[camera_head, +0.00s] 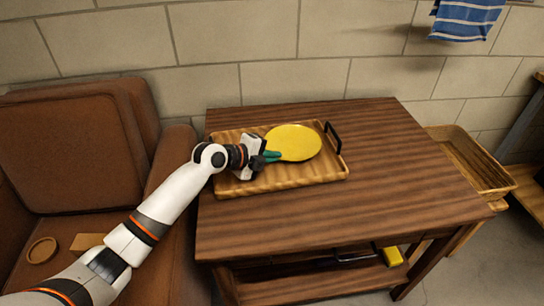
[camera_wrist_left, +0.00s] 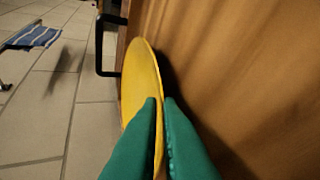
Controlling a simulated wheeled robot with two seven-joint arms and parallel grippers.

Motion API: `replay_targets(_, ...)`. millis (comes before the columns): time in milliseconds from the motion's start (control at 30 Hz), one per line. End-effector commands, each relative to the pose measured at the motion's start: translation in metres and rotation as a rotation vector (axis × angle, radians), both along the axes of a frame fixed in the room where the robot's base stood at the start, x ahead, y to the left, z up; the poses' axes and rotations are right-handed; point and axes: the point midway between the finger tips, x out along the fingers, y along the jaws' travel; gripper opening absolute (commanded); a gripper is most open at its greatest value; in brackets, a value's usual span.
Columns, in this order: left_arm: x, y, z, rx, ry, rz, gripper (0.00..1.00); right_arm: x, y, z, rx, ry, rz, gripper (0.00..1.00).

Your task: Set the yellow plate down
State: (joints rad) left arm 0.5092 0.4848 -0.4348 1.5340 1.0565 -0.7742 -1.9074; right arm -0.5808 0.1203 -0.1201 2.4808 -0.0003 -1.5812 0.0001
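The yellow plate (camera_head: 294,143) is over the wooden tray (camera_head: 320,176) on the table, with its flat face up. My left gripper (camera_head: 270,156) reaches in from the left and is shut on the plate's near-left rim. In the left wrist view the green fingers (camera_wrist_left: 162,130) pinch the rim of the yellow plate (camera_wrist_left: 140,80) between them. A dark shadow lies beside the plate on the wood there. I cannot tell whether the plate touches the tray. My right gripper is not in view.
The tray has a black handle (camera_head: 333,138) at its right end. The dark wooden table (camera_head: 410,190) is bare to the right and front. A stone wall is behind.

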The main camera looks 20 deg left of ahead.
Motion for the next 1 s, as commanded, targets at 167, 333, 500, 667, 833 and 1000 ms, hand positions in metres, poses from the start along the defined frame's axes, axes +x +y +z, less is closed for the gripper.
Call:
replay_targets(167, 0.0, 0.0, -0.002, 0.0, -0.002, 0.001, 0.0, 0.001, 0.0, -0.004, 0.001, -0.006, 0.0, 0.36)
replay_targets(333, 0.0, 0.0, -0.001, 0.001, 0.001, 0.0, 0.14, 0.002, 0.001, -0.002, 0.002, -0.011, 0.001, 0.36)
replay_targets(500, 0.0, 0.0, 0.0, 0.001, 0.001, 0.0, 0.14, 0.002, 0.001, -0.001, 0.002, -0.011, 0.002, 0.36)
replay_targets(667, -0.008, 0.008, 0.005, 0.005, 0.0, 0.001, 0.14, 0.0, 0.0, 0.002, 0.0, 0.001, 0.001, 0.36)
replay_targets(833, -0.032, 0.029, 0.021, 0.007, 0.0, 0.001, 0.14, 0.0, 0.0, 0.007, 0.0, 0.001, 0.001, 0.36)
replay_targets(1000, -0.057, 0.05, 0.037, 0.007, 0.0, 0.001, 0.14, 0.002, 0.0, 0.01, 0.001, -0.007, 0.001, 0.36)
